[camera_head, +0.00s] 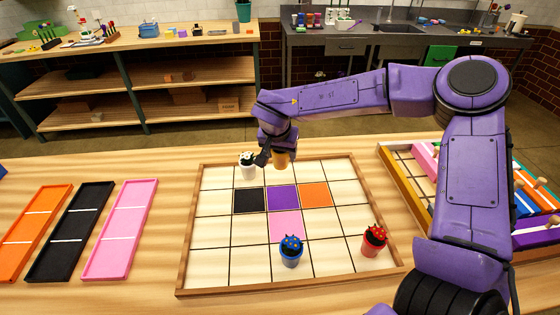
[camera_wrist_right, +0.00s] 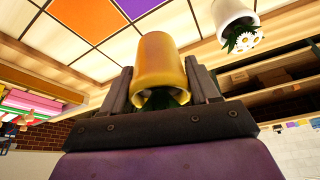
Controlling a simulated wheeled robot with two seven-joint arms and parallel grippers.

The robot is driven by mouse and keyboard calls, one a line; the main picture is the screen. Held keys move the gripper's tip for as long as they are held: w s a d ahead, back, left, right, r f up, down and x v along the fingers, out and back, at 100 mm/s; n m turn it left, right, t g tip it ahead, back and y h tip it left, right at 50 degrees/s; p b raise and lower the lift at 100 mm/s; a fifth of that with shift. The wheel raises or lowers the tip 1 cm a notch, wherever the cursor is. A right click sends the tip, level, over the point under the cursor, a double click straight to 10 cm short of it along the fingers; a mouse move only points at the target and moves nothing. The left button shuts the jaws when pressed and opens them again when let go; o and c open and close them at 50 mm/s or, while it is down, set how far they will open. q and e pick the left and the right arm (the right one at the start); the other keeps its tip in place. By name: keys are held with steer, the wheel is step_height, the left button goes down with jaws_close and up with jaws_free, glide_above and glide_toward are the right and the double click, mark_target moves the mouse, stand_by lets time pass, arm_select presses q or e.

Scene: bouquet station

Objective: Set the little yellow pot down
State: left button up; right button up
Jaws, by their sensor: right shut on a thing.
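The little yellow pot (camera_head: 281,158) is at the back row of the framed tile board (camera_head: 187,240), behind the purple tile (camera_head: 282,198). My right gripper (camera_head: 276,152) is shut on it. In the right wrist view the yellow pot (camera_wrist_right: 163,68) sits between the two dark fingers (camera_wrist_right: 163,92), with green showing at its open end. I cannot tell whether its base touches the board. A white pot with white flowers (camera_head: 248,168) stands just left of it; this white pot also shows in the right wrist view (camera_wrist_right: 230,14). My left gripper is not in view.
A blue pot (camera_head: 291,254) and a red pot (camera_head: 373,242) stand on the board's front part. Black (camera_head: 249,200), orange (camera_head: 316,195) and pink (camera_head: 286,226) tiles lie in it. Orange, black and pink trays lie left; a filled crate (camera_head: 396,171) stands right.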

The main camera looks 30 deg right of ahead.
steer(key=w+d+f, duration=0.1)
steer(key=w+f, duration=0.1)
steer(key=w+d+f+p, duration=0.1)
steer(key=f, duration=0.1)
steer(key=w+d+f, duration=0.1)
steer(key=w+f, duration=0.1)
steer(key=shift+w+d+f, duration=0.1)
steer(key=shift+w+f, duration=0.15)
steer(key=shift+w, duration=0.05)
steer(key=shift+f, duration=1.6)
steer(key=o, duration=1.3)
steer(key=shift+f, duration=0.1)
steer(key=b+v, duration=0.1)
steer(key=v, duration=1.1)
steer(key=shift+r, duration=0.2)
